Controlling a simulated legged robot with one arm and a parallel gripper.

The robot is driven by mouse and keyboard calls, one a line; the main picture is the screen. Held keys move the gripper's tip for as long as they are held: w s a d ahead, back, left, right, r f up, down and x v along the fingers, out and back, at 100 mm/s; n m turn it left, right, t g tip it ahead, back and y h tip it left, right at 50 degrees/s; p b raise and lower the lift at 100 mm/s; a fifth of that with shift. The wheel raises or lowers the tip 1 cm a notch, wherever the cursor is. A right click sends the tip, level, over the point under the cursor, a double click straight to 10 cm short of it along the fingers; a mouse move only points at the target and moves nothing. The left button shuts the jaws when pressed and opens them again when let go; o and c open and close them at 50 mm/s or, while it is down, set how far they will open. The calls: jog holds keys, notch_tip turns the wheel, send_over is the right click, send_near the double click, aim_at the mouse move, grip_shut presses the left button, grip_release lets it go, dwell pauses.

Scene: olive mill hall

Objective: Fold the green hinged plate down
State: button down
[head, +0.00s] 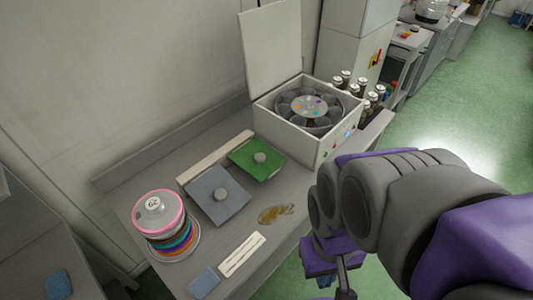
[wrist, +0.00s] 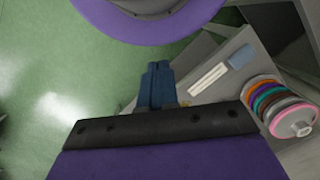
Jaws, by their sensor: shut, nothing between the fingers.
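The green plate (head: 270,170) with a round grey knob is on the bench in the head view, beside a pale rail (head: 215,161) along its back left edge. It looks flat or slightly tilted; I cannot tell its exact angle. A similar blue-grey plate (head: 210,207) with a knob lies next to it, nearer to me. My gripper (wrist: 158,68) shows blue fingers held together and empty in the wrist view. It is off the bench's front edge, over the green floor, apart from the green plate. The wrist view does not show the green plate.
An open white box with a rotor (head: 309,105) stands behind the green plate, its lid upright. A stack of coloured discs (head: 174,238), a brown spill (head: 275,214), a white strip holder (head: 242,254) and a blue pad (head: 203,284) are on the bench (head: 310,172). Bottles stand beyond the box.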

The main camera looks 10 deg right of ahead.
jog(key=w+a+r+n, duration=0.25)
jog(key=w+n, duration=0.55)
jog(key=w, duration=0.6)
jog(key=n+t, duration=0.2)
jog(key=n, duration=1.5)
send_over(261, 180)
notch_tip(261, 180, down, 16)
jog(key=shift+r+b, duration=0.2)
jog(key=shift+b, duration=0.25)
jog(key=shift+w, duration=0.1)
notch_tip(261, 180, down, 14)
jog(key=b, duration=0.2)
jog(key=shift+b, duration=0.35)
